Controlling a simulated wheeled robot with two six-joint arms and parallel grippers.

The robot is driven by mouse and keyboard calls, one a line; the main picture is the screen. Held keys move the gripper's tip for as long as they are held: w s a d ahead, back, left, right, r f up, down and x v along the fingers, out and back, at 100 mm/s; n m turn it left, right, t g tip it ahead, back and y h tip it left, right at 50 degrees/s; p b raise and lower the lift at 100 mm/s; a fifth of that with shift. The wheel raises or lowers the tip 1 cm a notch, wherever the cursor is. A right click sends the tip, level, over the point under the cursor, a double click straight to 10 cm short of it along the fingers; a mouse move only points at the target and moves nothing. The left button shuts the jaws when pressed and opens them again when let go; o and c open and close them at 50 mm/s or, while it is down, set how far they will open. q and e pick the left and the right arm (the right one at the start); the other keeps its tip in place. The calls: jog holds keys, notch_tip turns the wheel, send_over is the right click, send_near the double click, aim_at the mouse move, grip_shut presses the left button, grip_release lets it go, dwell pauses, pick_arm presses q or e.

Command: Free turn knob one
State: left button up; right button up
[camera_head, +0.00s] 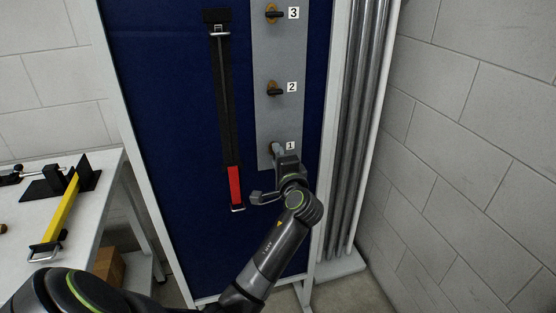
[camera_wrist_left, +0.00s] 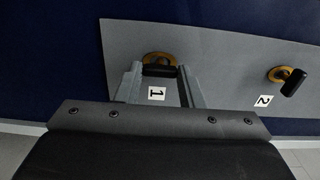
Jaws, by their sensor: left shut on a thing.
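Knob one (camera_wrist_left: 158,70) is a black handle on a brass disc, beside the label "1" on a grey plate (camera_head: 263,118). My left gripper (camera_wrist_left: 158,76) has its two grey fingers on either side of this knob and is shut on it. In the head view my left gripper (camera_head: 277,152) reaches up to the plate's lower end and mostly hides knob one. In the wrist view the black handle lies across between the fingertips. My right gripper is not in view.
Knob two (camera_head: 274,91) and knob three (camera_head: 272,13) sit above on the same plate. A black strap tool with a red end (camera_head: 235,186) hangs left on the blue panel (camera_head: 175,120). Grey pipes (camera_head: 360,130) stand right. A yellow tool (camera_head: 62,215) lies on the table at left.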

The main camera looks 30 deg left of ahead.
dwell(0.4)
pick_arm(q)
jog(key=o, duration=1)
